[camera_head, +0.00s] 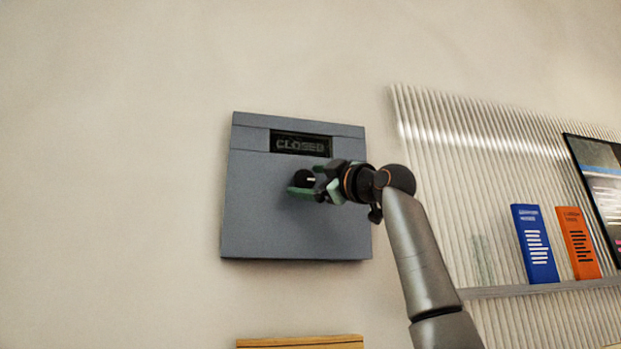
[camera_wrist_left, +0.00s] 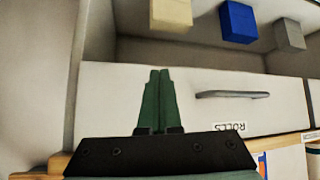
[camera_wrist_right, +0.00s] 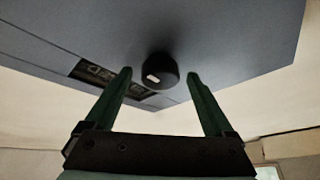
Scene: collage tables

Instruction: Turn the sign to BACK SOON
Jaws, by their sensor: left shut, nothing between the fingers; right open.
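The sign is a grey-blue square panel (camera_head: 265,215) on the wall, with a dark window (camera_head: 300,144) near its top that reads CLOSED. A round black knob (camera_wrist_right: 160,71) with a small pale mark sticks out from the panel; it also shows in the head view (camera_head: 303,178), partly hidden by my gripper. My right gripper (camera_head: 314,190) is open in front of the panel. In the right wrist view its green fingertips (camera_wrist_right: 160,75) stand on either side of the knob, with gaps showing. My left gripper (camera_wrist_left: 161,72) is shut and empty, facing a white drawer front.
A ribbed wall panel (camera_head: 455,180) stands to the right, with a shelf (camera_head: 540,288) holding a blue booklet (camera_head: 535,243) and an orange booklet (camera_head: 578,243). In the left wrist view, a drawer labelled ROLLS (camera_wrist_left: 150,85) has a dark handle (camera_wrist_left: 232,94), with several coloured blocks above it.

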